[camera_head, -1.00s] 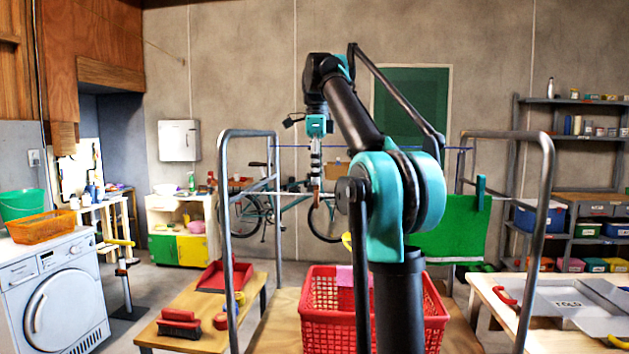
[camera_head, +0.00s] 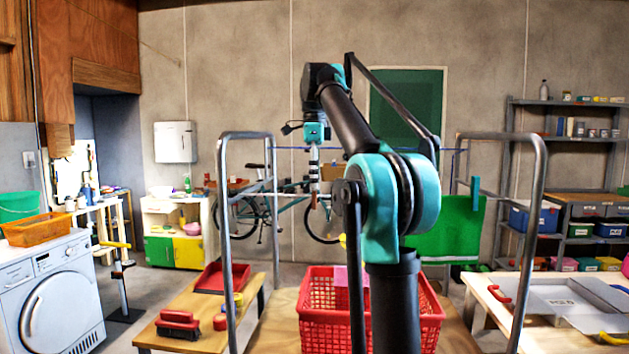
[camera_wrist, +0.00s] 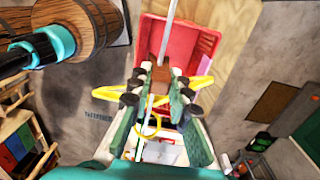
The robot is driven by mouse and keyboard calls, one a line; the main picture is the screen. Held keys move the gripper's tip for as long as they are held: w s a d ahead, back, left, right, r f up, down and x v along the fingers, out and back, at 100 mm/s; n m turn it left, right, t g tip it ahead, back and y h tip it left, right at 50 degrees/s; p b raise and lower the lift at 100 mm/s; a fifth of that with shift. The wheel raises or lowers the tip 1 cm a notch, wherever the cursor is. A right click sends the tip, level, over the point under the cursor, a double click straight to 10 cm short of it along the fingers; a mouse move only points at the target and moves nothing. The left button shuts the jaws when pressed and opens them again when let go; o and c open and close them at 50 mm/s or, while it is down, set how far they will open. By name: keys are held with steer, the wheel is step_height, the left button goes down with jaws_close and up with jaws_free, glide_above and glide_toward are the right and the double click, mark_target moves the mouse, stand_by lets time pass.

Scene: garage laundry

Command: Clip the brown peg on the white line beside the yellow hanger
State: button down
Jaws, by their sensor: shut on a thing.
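My gripper (camera_wrist: 160,97) is shut on the brown peg (camera_wrist: 157,101), pointing down at the drying rack. In the head view my gripper (camera_head: 314,172) hangs between the rack's posts, with the peg small at its tip. The white line (camera_wrist: 173,22) runs between the fingers in the wrist view, in line with the peg. I cannot tell whether the peg's jaws straddle it. The yellow hanger (camera_wrist: 201,86) shows on both sides of the fingers, close to the peg; its middle is partly hidden. In the head view my arm hides most of it.
A red basket (camera_head: 325,318) stands below the lines. A blue line (camera_head: 290,148) crosses the rack behind. A green cloth (camera_head: 447,228) with a teal peg (camera_head: 475,193) hangs at right. Metal posts (camera_head: 226,240) flank my arm. Side tables hold brushes and a tray.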

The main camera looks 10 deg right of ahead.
steer(key=shift+r, duration=0.1)
steer(key=shift+r, duration=2.6)
steer(key=shift+r, duration=0.1)
